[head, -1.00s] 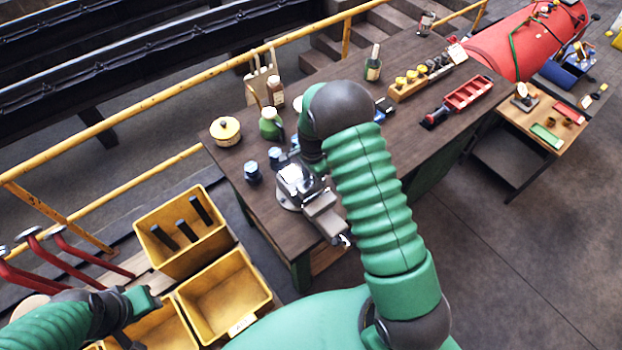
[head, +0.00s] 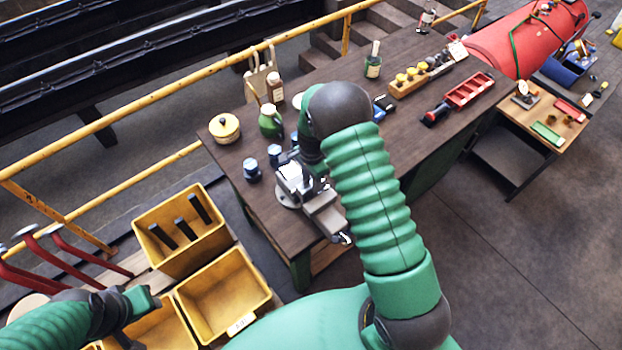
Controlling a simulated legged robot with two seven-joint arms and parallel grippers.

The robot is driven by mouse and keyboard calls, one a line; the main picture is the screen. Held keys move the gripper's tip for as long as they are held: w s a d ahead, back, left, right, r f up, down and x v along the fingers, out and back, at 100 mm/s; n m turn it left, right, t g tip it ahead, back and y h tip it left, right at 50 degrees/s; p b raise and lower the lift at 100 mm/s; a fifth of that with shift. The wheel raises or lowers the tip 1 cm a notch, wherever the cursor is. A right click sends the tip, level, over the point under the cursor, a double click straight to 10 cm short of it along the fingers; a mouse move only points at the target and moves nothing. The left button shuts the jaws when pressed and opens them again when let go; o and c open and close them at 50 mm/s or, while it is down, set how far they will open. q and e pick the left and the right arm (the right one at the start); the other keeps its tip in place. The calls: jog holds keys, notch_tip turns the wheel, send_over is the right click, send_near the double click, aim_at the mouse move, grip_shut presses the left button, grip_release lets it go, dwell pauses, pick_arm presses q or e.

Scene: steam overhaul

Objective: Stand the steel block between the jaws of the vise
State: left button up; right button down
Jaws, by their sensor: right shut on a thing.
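The grey vise (head: 322,212) is fixed at the near left corner of the dark workbench. A bright steel block (head: 291,178) shows at the vise's jaws; I cannot tell whether it stands fully between them or touches the bottom. My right gripper (head: 311,172) is at the block, just over the vise, and is shut on it. Its fingers are mostly hidden behind my own wrist and forearm. My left gripper (head: 138,318) is low at the left, over the yellow bins, with its fingers apart and empty.
Dark blue jars (head: 252,170) and a green jug (head: 270,124) stand close left of and behind the vise. A yellow pot (head: 225,129) sits at the bench's left end. Yellow bins (head: 223,290) are on the floor side, and a yellow railing (head: 150,104) runs behind.

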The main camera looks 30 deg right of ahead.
jog(key=shift+f+b, duration=0.5)
jog(key=shift+f, duration=0.2)
jog(key=c, duration=1.1)
grip_release()
jog(key=shift+r, duration=0.1)
jog(key=shift+c, duration=0.2)
jog(key=o, duration=0.3)
jog(key=shift+a, duration=0.1)
notch_tip(320, 180, up, 8)
jog(key=p, duration=0.6)
